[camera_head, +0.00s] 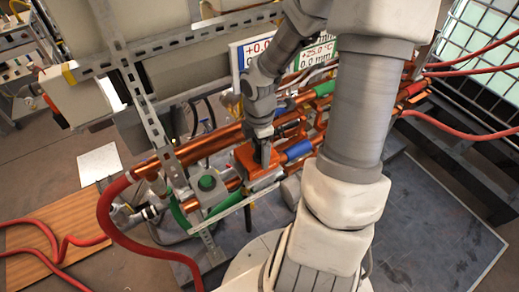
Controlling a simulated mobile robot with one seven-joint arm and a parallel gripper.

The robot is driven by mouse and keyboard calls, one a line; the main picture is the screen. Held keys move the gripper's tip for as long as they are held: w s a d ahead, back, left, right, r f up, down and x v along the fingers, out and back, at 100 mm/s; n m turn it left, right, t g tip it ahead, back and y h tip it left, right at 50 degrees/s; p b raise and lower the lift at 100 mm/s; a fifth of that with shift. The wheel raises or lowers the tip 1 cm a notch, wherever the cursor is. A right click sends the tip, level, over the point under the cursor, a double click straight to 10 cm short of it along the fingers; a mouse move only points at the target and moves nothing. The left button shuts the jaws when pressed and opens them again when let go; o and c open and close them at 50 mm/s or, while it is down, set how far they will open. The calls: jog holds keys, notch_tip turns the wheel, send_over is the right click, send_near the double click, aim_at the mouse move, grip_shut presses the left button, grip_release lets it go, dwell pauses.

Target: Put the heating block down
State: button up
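An orange-red block (244,158), which looks like the heating block, sits among the copper pipes at the middle of the head view. My gripper (264,150) points down at the block's right part and appears to touch it. One dark finger shows against the block. The other finger is not clearly visible, so I cannot tell whether the gripper is shut on the block. The block's underside is hidden, and I cannot tell whether it rests on the pipes.
Copper pipes (220,141) run diagonally around the block. A red hose (110,222) loops at lower left. A display panel (318,50) is behind. Dark floor at right (430,215) is clear.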

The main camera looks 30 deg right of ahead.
notch_tip(320, 180, up, 12)
jog(key=p, duration=0.3)
jog(key=shift+r+p, duration=0.15)
jog(key=shift+p, duration=0.15)
dwell(0.5)
